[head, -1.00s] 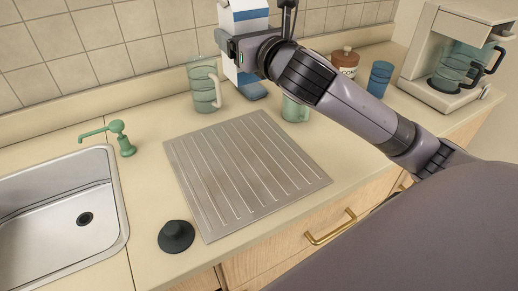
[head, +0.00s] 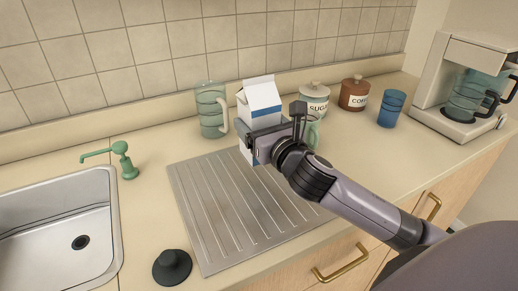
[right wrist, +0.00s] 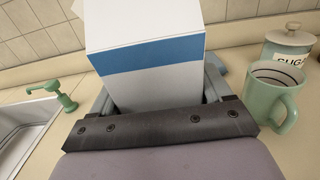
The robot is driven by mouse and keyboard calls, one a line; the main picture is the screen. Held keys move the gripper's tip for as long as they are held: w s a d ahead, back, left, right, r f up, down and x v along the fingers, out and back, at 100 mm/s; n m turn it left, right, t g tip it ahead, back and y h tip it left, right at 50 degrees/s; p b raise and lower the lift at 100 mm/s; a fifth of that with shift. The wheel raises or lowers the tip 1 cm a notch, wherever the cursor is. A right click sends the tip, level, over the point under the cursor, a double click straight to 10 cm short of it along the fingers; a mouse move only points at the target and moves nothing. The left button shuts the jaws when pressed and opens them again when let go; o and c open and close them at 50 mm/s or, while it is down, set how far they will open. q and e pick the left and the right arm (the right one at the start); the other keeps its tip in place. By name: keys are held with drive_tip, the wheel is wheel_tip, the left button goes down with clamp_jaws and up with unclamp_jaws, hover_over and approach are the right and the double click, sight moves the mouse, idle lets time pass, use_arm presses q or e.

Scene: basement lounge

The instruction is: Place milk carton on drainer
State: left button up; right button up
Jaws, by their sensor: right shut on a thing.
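A white and blue milk carton (head: 262,97) is held upright by my right gripper (head: 262,140), which is shut on it. The carton is over the back right part of the grey ribbed drainer (head: 215,205); I cannot tell whether its base touches the drainer. In the right wrist view the carton (right wrist: 150,70) fills the space between the fingers of my gripper (right wrist: 160,100). My left gripper is not in view.
A glass pitcher (head: 211,110) and a green mug (head: 314,130) stand close to the carton. A sugar jar (head: 314,97), coffee jar (head: 355,93), blue cup (head: 391,108) and coffee maker (head: 465,90) are to the right. The sink (head: 50,225) and black stopper (head: 172,267) are left of and before the drainer.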

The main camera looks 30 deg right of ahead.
drive_tip(key=shift+f+b, duration=0.6)
drive_tip(key=shift+f, duration=2.15)
drive_tip(key=shift+f, duration=0.15)
drive_tip(key=o, duration=1.1)
drive_tip(key=s, duration=0.7)
drive_tip(key=s+b, duration=0.1)
drive_tip(key=s, duration=0.2)
drive_tip(key=shift+s+a, duration=0.25)
drive_tip(key=shift+a, duration=0.05)
drive_tip(key=shift+s+r, duration=0.2)
drive_tip(key=shift+s, duration=0.55)
